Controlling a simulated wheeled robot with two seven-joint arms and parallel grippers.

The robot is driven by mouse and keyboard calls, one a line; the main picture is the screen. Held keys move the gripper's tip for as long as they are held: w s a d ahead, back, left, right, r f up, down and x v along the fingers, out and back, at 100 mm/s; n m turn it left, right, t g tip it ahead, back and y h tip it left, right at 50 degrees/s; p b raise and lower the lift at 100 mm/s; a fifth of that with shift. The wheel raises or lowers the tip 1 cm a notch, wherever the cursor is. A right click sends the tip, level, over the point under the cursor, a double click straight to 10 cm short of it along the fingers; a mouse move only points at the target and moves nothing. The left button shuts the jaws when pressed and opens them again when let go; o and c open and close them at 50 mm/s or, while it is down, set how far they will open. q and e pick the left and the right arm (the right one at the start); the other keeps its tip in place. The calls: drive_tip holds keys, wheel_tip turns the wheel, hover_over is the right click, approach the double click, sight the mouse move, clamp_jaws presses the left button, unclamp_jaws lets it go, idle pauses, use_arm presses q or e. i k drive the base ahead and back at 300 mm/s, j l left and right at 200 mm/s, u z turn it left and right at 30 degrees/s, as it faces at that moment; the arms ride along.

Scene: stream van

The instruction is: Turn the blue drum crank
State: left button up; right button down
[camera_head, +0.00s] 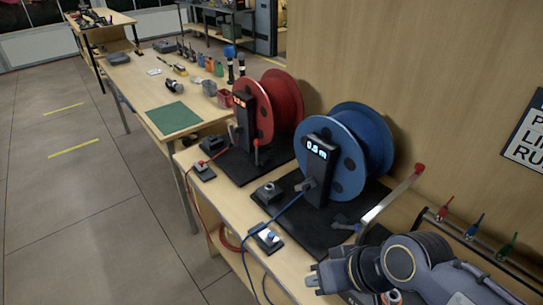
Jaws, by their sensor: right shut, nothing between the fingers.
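The blue drum (377,140) stands upright on a dark base plate (300,228) on the bench, with a black post and a lit display (317,147) in front of it. A pale metal bar (392,195) with a red end slants up to the right beside the drum; I cannot tell whether it is the crank. A small grey piece (345,222) lies near the bar's lower end. My right gripper (314,282) is shut and empty near the bench's front edge, apart from the drum, below the base plate. My left gripper is out of view.
A red drum (284,100) stands behind and left of the blue one. A blue cable runs to a small box (267,238) on the bench edge. Several coloured plugs (474,226) hang on a rail at right. Open floor (90,200) lies left.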

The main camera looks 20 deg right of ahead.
sight(309, 184)
drive_tip(key=i+j+z, duration=0.1)
drive_tip(key=j+z, duration=0.85)
drive_tip(key=k+j, duration=0.05)
drive_tip(key=j, duration=0.05)
